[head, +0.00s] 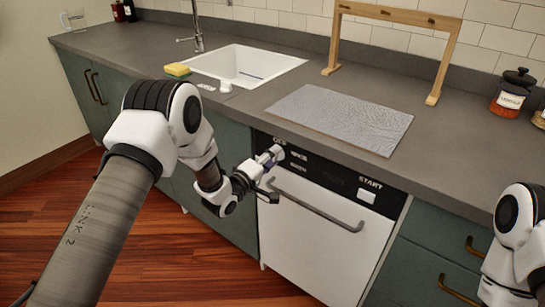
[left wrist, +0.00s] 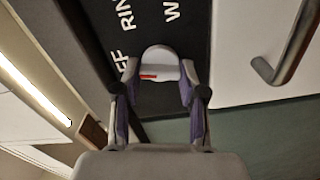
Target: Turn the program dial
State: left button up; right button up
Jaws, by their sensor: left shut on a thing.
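The program dial (left wrist: 159,58) is a pale round knob with a red mark, set on the dishwasher's black control panel (head: 330,176). In the left wrist view, parts of printed labels stand beside it, including "RIN" and "W". My left gripper (head: 271,157) reaches the panel's left end and is shut on the dial, one finger on each side; the fingers also show in the left wrist view (left wrist: 160,78). In the head view the gripper mostly hides the dial. Part of my right arm shows at the right edge; its gripper is out of view.
The white dishwasher door (head: 310,245) has a protruding bar handle (head: 318,207) just below the panel. A START button (head: 366,195) is at the panel's right. The grey counter (head: 240,108) overhangs above, with a sink (head: 285,64) and drying mat (head: 340,118).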

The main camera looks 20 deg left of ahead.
pick_arm(q)
jog(key=shift+n, duration=1.3)
jog(key=shift+a, duration=0.1)
jog(key=o, duration=1.2)
jog(key=shift+c, duration=0.2)
jog(key=v, duration=1.2)
